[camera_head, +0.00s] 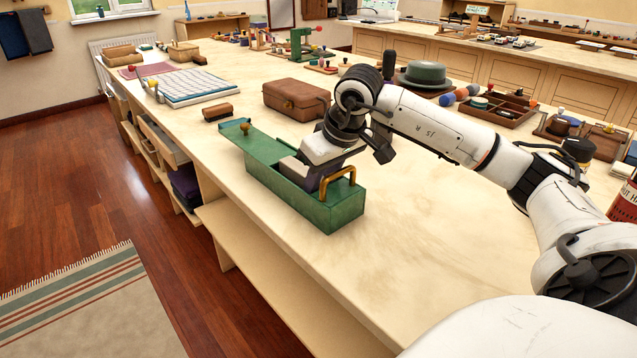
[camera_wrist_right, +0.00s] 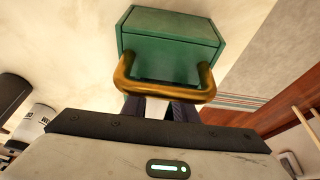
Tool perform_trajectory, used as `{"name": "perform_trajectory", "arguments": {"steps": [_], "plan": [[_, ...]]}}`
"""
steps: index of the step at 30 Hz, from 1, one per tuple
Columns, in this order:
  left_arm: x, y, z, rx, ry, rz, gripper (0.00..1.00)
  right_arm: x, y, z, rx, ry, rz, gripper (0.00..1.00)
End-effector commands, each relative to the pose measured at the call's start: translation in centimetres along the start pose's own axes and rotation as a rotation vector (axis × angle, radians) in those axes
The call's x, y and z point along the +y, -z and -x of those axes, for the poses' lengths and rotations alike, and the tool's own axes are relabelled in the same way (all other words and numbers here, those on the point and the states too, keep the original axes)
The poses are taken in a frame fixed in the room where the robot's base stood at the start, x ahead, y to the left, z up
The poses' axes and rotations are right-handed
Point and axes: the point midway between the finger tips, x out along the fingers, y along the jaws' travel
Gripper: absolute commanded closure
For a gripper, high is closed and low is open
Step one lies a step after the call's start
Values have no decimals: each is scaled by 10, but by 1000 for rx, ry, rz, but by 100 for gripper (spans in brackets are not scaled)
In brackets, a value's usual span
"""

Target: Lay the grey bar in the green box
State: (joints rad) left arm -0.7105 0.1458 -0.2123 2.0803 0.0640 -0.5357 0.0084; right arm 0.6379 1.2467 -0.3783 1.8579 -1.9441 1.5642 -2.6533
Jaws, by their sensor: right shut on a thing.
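The long green box (camera_head: 335,212) stands on the worktop, with its flat green lid (camera_head: 257,146) slid toward the far left end. A brass handle (camera_head: 338,180) arches over its near right end, and the handle also shows in the right wrist view (camera_wrist_right: 165,92). I cannot make out the grey bar clearly; the gripper and handle hide most of the inside. My left gripper is not in view.
A brown case (camera_head: 296,98) and a brush (camera_head: 217,113) lie behind the box. A white keyboard-like panel (camera_head: 192,88) lies farther left. A wooden compartment tray (camera_head: 497,108) stands at right. The worktop in front and right of the box is clear.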

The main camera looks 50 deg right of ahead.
Motion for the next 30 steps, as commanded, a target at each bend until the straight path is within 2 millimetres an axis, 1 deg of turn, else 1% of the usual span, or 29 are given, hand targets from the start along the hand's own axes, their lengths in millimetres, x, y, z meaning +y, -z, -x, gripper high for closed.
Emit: {"name": "perform_trajectory", "arguments": {"steps": [6,7,10,11,30], "plan": [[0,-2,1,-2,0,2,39,0,0,0,0,0,0,96],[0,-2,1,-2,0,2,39,0,0,0,0,0,0,72],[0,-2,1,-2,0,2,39,0,0,0,0,0,0,55],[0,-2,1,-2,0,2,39,0,0,0,0,0,0,52],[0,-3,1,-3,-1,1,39,0,0,0,-2,0,0,52]]}}
